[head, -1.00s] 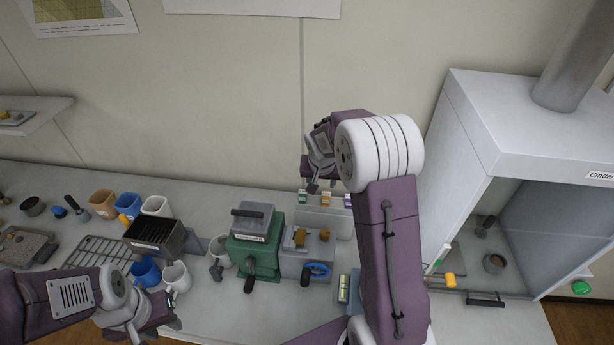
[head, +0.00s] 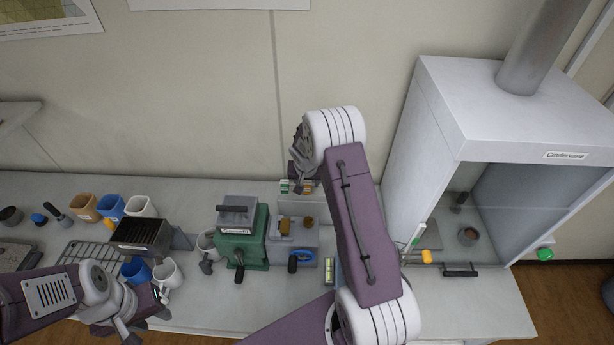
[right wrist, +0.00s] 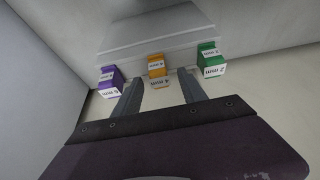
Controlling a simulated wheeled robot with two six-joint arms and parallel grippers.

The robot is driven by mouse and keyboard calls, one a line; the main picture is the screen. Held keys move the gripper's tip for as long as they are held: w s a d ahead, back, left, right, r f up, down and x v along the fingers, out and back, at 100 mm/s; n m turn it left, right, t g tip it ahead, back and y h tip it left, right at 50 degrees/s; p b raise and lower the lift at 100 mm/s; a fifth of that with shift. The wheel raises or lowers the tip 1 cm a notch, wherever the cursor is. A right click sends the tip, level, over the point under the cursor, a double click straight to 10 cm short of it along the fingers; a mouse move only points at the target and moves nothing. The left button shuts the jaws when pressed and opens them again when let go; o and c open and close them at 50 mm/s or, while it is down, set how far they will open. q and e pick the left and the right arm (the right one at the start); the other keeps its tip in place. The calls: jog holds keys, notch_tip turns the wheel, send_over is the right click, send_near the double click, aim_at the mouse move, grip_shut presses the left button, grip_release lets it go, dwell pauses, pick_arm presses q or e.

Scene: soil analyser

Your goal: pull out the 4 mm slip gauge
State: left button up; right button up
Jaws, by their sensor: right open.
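The 4 mm slip gauge is the orange block (right wrist: 156,66) in the middle of a row in the right wrist view. It stands upright at a pale grey stand, with a green 2 mm gauge (right wrist: 211,62) to its right and a purple gauge (right wrist: 110,80) to its left. My right gripper (right wrist: 160,76) is open, its fingertips on either side of the orange gauge; contact cannot be told. In the head view my right gripper (head: 302,162) is over the gauge stand, partly hiding it. My left gripper (head: 150,308) is at the lower left, its jaws unclear.
A green-based machine (head: 240,235) and a grey device with a blue handwheel (head: 293,245) stand left of my right arm. A white hood (head: 480,130) stands to the right. Mugs (head: 168,273) and a wire rack (head: 90,255) are near my left gripper. The wall is close behind.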

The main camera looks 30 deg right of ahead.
aim_at(307, 184)
jog(key=shift+s, duration=0.1)
jog(key=shift+c, duration=1.2)
grip_shut()
dwell(0.4)
jog(key=shift+r+p, duration=0.3)
jog(key=shift+r, duration=0.35)
jog(key=shift+r, duration=0.15)
jog(key=shift+r+p, duration=2)
jog(key=shift+r, duration=0.65)
